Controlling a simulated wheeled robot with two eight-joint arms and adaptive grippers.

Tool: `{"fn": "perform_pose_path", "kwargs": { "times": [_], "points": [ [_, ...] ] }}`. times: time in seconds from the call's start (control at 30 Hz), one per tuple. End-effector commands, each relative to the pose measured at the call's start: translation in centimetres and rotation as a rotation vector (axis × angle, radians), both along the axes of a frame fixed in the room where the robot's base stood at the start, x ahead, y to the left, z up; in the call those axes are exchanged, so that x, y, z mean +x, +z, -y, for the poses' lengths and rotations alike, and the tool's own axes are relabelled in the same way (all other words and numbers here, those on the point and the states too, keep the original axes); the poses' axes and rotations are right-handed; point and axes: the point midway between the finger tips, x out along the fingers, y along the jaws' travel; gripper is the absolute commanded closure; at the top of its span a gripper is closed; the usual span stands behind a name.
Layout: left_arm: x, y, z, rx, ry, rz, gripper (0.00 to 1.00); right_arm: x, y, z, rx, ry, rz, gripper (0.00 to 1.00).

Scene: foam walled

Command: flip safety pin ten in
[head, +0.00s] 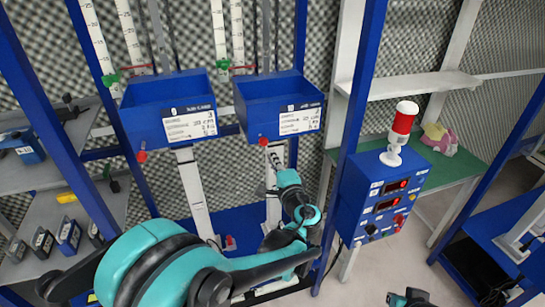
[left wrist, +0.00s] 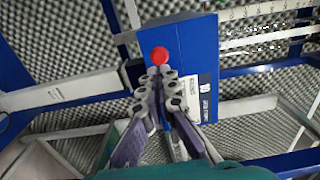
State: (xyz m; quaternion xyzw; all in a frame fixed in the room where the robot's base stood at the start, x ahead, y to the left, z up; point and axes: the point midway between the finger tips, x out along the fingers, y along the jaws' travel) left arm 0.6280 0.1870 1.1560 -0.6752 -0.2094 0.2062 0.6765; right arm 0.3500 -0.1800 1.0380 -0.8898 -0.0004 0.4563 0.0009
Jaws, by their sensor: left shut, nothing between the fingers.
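A red round knob, the likely safety pin (head: 263,141), sits at the lower front of the right blue box (head: 262,112). It also shows in the left wrist view (left wrist: 160,55), on a blue face beside a white label (left wrist: 205,95). The label's number is too small to read surely. My left gripper (head: 274,158) is just below that box in the head view. In the left wrist view its fingertips (left wrist: 159,72) are together, close under the knob; whether they touch it I cannot tell. A dark part at the bottom edge may be my right gripper (head: 410,298); its jaws are not clear.
A second blue box (head: 170,112) with its own red knob (head: 141,156) hangs to the left. Blue posts frame the bay. At right are a blue control box (head: 382,190) with a red-and-white beacon (head: 402,125) and a pink toy (head: 440,138) on a green shelf.

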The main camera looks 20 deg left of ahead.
Motion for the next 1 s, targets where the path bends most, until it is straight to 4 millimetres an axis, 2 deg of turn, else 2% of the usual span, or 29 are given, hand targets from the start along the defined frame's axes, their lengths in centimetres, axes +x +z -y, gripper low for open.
{"fn": "perform_pose_path", "kwargs": {
  "times": [0.5,0.7,1.0],
  "points": [
    [-6.9,0.1,4.9,0.000,-0.006,0.000,1.00,0.0,1.6,0.0,0.000,0.000,0.000,1.00],
    [-7.9,0.0,5.5,0.000,-0.003,0.000,1.00,0.0,1.7,0.0,0.000,0.000,0.001,1.00],
    [-8.0,0.0,5.4,0.000,-0.002,0.000,1.00,0.0,1.7,0.0,0.000,0.000,0.001,1.00]
  ]
}}
